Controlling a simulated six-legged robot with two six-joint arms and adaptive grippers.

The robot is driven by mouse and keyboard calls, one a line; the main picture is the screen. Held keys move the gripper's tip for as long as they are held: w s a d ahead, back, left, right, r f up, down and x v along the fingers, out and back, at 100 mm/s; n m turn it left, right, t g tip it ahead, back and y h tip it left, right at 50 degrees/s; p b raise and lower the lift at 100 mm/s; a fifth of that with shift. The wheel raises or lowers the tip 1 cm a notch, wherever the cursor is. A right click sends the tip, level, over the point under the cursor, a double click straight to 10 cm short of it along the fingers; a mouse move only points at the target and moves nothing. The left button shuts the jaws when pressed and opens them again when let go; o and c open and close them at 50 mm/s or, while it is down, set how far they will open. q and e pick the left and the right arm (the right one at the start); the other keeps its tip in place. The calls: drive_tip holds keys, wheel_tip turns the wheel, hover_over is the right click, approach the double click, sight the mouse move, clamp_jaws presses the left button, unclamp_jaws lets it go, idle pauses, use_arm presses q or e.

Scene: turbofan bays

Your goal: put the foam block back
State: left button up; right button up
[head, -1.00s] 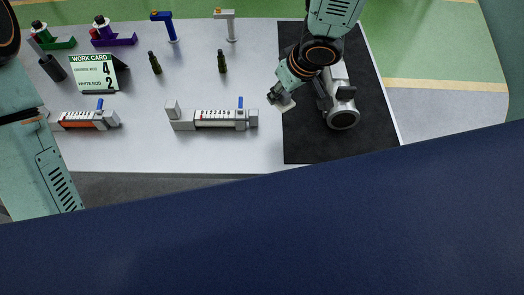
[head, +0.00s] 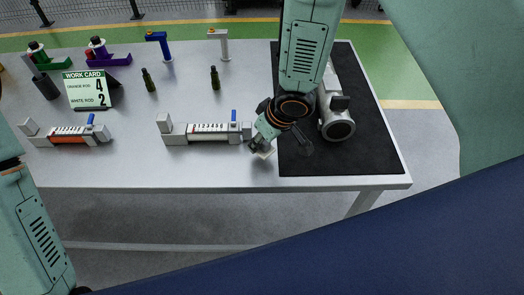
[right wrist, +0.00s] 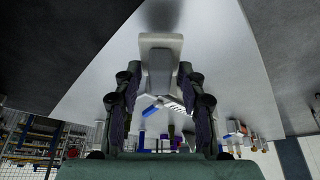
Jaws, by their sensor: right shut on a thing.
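The foam block (head: 265,153) is a small pale piece at the tips of my right gripper (head: 258,147). In the right wrist view, the pale grey block (right wrist: 161,52) sits between the two dark fingers, which are shut on it. In the head view this gripper is beside the right end of the white-rod measuring fixture (head: 205,139), near the left edge of the black mat (head: 350,160). I cannot tell whether the block touches the table. My left arm shows at the lower left, but its gripper is not visible.
A silver cylindrical part (head: 337,124) lies on the mat. An orange-rod fixture (head: 68,138), work card (head: 87,90), two dark bottles (head: 148,80), and blue (head: 159,43) and white (head: 223,44) stands occupy the table (head: 150,172). The table's front strip is clear.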

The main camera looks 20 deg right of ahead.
sight(262, 148)
drive_tip(key=f, duration=0.1)
drive_tip(key=f+b, duration=0.1)
drive_tip(key=shift+s+f, duration=0.25)
drive_tip(key=shift+f, duration=0.05)
drive_tip(key=shift+w+f, duration=0.2)
drive_tip(key=shift+f, duration=0.1)
drive_tip(key=shift+w+f, duration=0.1)
drive_tip(key=shift+w, duration=0.2)
drive_tip(key=shift+s, duration=0.4)
drive_tip(key=o, duration=1)
drive_tip(key=shift+w+f, duration=0.2)
drive_tip(key=shift+w, duration=0.1)
drive_tip(key=shift+s+r, duration=0.25)
drive_tip(key=shift+r, duration=0.1)
drive_tip(key=p+v, duration=0.3)
drive_tip(key=v, duration=0.9)
drive_tip(key=shift+w+p, duration=0.2)
drive_tip(key=shift+p, duration=0.15)
